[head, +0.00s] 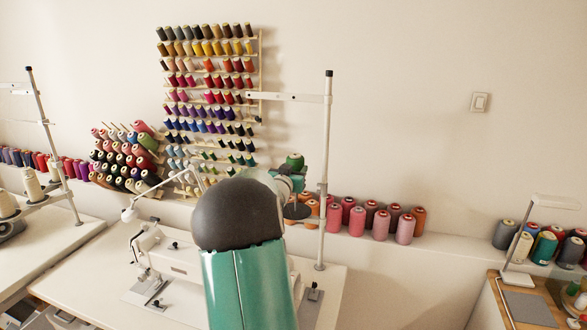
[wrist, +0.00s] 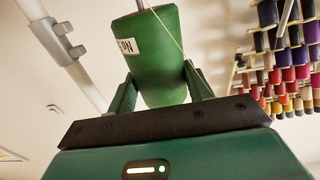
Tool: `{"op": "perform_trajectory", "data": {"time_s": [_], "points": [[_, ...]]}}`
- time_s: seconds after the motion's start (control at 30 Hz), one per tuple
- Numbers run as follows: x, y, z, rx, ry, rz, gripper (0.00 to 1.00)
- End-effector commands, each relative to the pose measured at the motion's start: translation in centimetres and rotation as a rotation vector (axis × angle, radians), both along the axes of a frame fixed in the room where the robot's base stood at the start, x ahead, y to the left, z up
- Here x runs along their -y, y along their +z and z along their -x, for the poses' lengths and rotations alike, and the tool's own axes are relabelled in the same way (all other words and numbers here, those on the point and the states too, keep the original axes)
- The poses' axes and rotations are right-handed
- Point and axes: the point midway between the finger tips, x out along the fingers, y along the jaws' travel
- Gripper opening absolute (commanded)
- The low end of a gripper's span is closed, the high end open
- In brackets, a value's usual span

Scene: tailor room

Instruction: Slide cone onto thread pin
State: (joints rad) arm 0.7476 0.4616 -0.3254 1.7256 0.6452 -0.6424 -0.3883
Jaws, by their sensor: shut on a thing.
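A green thread cone (head: 295,160) is held at the end of my arm, beside the pole of the thread stand (head: 325,170). My gripper (head: 290,180) is shut on it. In the wrist view the cone (wrist: 160,50), with a white label, sits between both fingers. A grey tip shows at its upper end, and I cannot tell whether it is the cone's core or a pin. A dark round plate (head: 297,211) of the stand is below my gripper. The thread pin is not clearly visible; my arm hides part of that area.
A sewing machine (head: 180,262) stands on the white table (head: 75,285). Pink and orange cones (head: 357,221) line the ledge behind the stand. A wall rack (head: 210,90) holds many spools. The stand's pole and top crossbar (head: 285,97) are close to my gripper.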

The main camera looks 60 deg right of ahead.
Motion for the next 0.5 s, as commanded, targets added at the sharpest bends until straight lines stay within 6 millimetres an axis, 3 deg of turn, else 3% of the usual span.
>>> {"op": "perform_trajectory", "data": {"time_s": [0.5], "points": [[0.0, -1.6, 0.0, -0.001, 0.0, 0.001, 0.24]]}}
